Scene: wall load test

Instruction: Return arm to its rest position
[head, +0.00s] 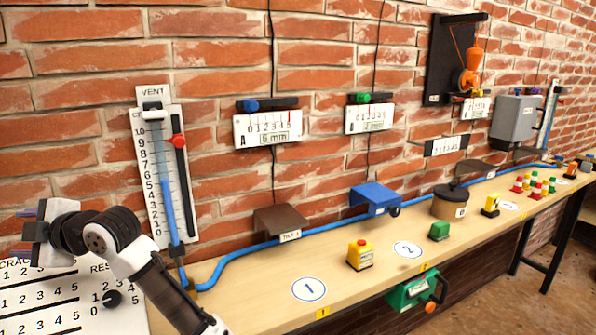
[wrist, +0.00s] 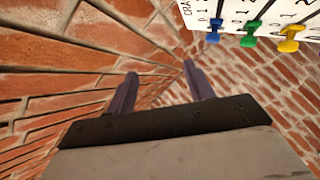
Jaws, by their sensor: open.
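My arm reaches up from the bottom left of the head view, with its wrist bent to the left. My gripper (head: 24,226) is at the left edge, in front of the brick wall and above a white panel (head: 40,293) with rows of numbers. In the wrist view my gripper (wrist: 162,90) shows two dark purple fingers apart, with nothing between them but brick. The fingers touch nothing that I can see.
A VENT gauge (head: 158,165) is on the wall right of my gripper. A wooden bench (head: 270,285) runs to the right with a blue tube (head: 240,257), a yellow button box (head: 360,254) and several other devices. Coloured pegs (wrist: 250,33) show on a panel in the wrist view.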

